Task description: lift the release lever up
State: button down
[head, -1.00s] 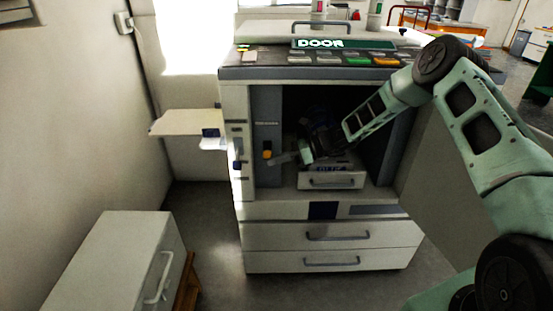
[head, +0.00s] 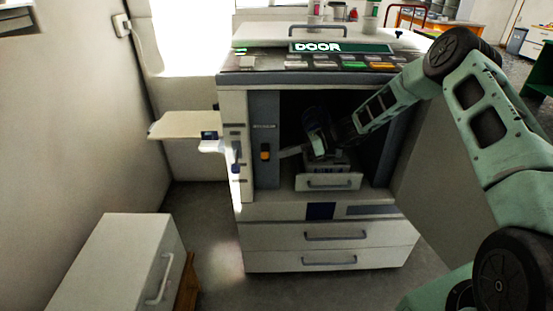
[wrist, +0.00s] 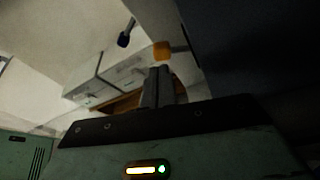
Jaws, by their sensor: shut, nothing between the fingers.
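The release lever (head: 265,152), with an orange grip, is on the grey inner panel at the left of the copier's open bay. In the wrist view its orange end (wrist: 162,50) sits on a thin rod just beyond my fingertips. My gripper (head: 282,154) reaches into the bay from the right, with its fingertips just right of the lever at about its height. The fingers also show shut and empty in the wrist view (wrist: 160,72). I cannot tell whether they touch the lever. The bay's interior is dark.
The copier (head: 330,210) has a small drawer (head: 328,181) low in the bay and two larger drawers below. A side tray (head: 185,125) sticks out left. A white cabinet (head: 110,260) stands at the front left. A blue knob (wrist: 124,40) shows in the wrist view.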

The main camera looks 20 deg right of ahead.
jog(key=shift+s+d, duration=0.3)
jog(key=shift+d, duration=0.55)
jog(key=shift+s+d, duration=0.25)
jog(key=shift+d, duration=0.55)
